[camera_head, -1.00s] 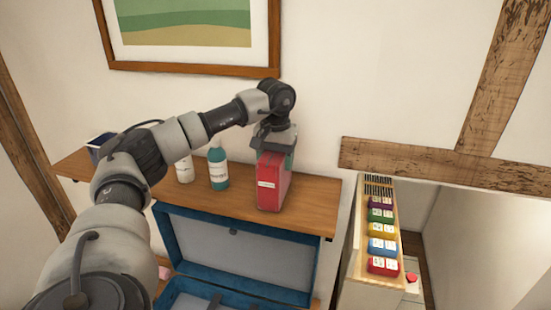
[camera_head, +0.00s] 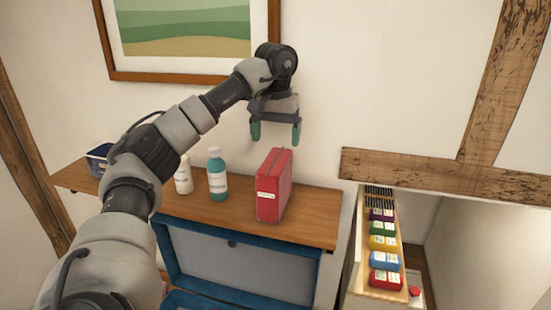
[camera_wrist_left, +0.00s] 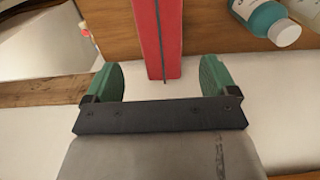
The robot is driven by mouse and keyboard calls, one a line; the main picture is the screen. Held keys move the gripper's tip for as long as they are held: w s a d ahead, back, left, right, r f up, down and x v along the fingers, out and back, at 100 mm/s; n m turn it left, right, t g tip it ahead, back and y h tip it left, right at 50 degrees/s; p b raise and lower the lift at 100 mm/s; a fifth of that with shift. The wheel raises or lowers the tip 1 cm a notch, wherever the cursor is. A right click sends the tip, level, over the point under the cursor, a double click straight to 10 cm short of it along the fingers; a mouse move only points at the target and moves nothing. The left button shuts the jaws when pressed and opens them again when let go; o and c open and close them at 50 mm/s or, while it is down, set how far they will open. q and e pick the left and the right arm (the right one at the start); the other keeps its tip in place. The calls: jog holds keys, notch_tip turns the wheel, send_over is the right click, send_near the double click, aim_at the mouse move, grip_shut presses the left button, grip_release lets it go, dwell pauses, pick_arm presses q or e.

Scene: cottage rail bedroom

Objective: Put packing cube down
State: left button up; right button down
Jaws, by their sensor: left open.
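The red packing cube (camera_head: 272,187) stands upright on the wooden shelf (camera_head: 309,208), with a white label on its front face. It also shows in the left wrist view (camera_wrist_left: 159,38), seen from above between and beyond the green fingertips. My left gripper (camera_head: 274,133) is open and empty. It hangs above the cube, apart from it, with its fingers pointing down. The gripper also shows in the left wrist view (camera_wrist_left: 158,82). My right gripper is not in view.
A teal bottle (camera_head: 217,174) and a white bottle (camera_head: 184,176) stand on the shelf left of the cube. A dark blue box (camera_head: 98,158) is at the shelf's left end. An open blue suitcase (camera_head: 240,259) lies below. Several coloured packs line a narrow ledge at right.

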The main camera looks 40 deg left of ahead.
pick_arm(q)
jog(key=shift+s+r+p, duration=0.1)
jog(key=shift+r+p, duration=0.4)
jog(key=shift+r, duration=0.9)
jog(key=shift+f, duration=0.15)
